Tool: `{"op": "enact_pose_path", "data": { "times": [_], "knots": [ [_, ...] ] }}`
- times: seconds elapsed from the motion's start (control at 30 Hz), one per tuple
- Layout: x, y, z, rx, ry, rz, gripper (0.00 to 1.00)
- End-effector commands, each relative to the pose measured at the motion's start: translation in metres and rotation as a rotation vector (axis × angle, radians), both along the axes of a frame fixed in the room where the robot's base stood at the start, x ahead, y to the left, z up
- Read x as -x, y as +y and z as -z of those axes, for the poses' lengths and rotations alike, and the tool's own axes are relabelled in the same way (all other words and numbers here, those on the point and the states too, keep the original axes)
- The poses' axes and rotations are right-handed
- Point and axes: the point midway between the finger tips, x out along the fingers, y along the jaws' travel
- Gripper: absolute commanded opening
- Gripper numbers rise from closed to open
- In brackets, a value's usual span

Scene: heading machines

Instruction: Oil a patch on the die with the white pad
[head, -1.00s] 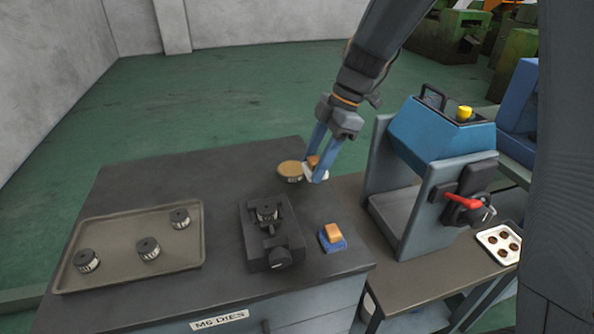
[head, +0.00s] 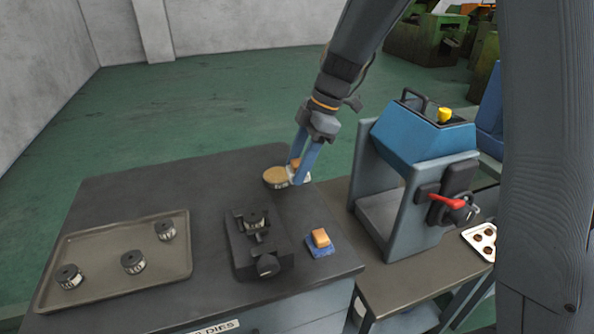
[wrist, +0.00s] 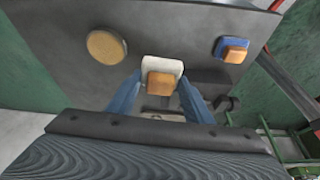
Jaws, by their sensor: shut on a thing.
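The white pad (wrist: 163,65) has an orange block handle (wrist: 160,84), and my gripper (head: 297,172) is shut on it. In the head view the pad hangs at the right edge of a round tan-topped tin (head: 274,177), overlapping it. The wrist view shows the tin (wrist: 106,46) to the left of the pad, apart from it in the picture. A dark ribbed die (head: 253,219) sits upright in a black holder (head: 242,256) on the bench, in front of my gripper. In the wrist view my fingers and the pad hide much of the holder.
A blue pad with an orange handle (head: 321,241) lies right of the holder. A tray (head: 95,281) with three dies stands at the left. A blue-topped machine (head: 420,140) with a red lever (head: 446,202) and a white tray (head: 481,241) stand on the right.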

Motion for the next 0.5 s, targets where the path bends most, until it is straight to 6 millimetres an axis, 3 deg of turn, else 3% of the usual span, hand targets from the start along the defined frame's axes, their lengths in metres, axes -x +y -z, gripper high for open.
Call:
{"op": "enact_pose_path", "data": {
  "times": [0.3, 0.5],
  "knots": [
    [-0.072, 0.032, 0.007, 0.018, -0.006, 0.427, 0.28],
    [-0.104, 0.048, 0.007, -0.003, -0.006, 0.63, 0.28]
  ]
}}
